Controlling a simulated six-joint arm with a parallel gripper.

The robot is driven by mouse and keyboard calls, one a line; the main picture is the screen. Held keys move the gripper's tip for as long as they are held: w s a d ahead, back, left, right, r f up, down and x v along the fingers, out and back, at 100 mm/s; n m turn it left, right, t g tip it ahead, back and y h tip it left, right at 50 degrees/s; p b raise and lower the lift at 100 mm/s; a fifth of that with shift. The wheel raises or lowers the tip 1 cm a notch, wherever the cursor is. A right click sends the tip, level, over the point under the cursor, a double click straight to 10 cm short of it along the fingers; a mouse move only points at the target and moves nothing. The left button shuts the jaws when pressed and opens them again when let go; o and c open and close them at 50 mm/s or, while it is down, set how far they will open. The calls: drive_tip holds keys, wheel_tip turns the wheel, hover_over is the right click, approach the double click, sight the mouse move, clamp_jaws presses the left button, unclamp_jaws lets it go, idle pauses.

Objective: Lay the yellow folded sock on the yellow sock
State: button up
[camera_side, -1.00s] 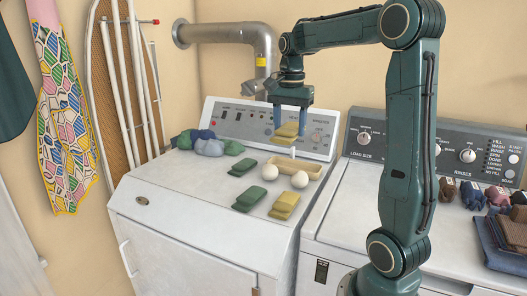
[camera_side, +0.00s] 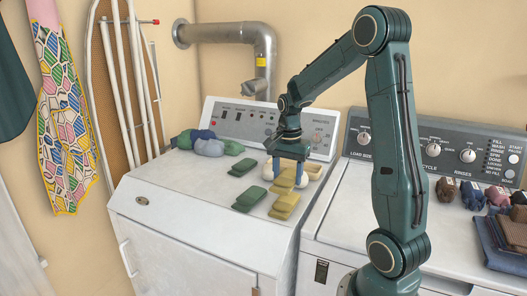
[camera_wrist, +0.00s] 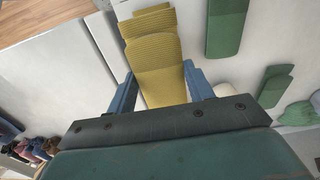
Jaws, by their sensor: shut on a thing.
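My gripper (camera_side: 285,178) has its blue fingers shut on the yellow folded sock (camera_side: 281,187), low over the left machine's top. In the wrist view the held sock (camera_wrist: 158,75) sits between the fingers (camera_wrist: 163,90). The other yellow sock (camera_side: 284,206) lies on the machine top, just in front of the held one. In the wrist view this yellow sock (camera_wrist: 147,22) is partly covered from sight by the held sock. I cannot tell whether the two touch.
Two green folded socks (camera_side: 243,168) (camera_side: 250,199) lie to the left. Blue-green bundled cloths (camera_side: 208,146) lie at the back left. The machine top's front is clear.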

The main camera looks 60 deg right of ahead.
sight(286, 200)
drive_tip(key=shift+f, duration=0.5)
drive_tip(key=shift+f, duration=2.15)
drive_tip(key=shift+f, duration=0.15)
drive_tip(key=o, duration=1)
drive_tip(key=shift+c, duration=0.2)
wheel_tip(286, 200, up, 12)
drive_tip(key=shift+r, duration=0.2)
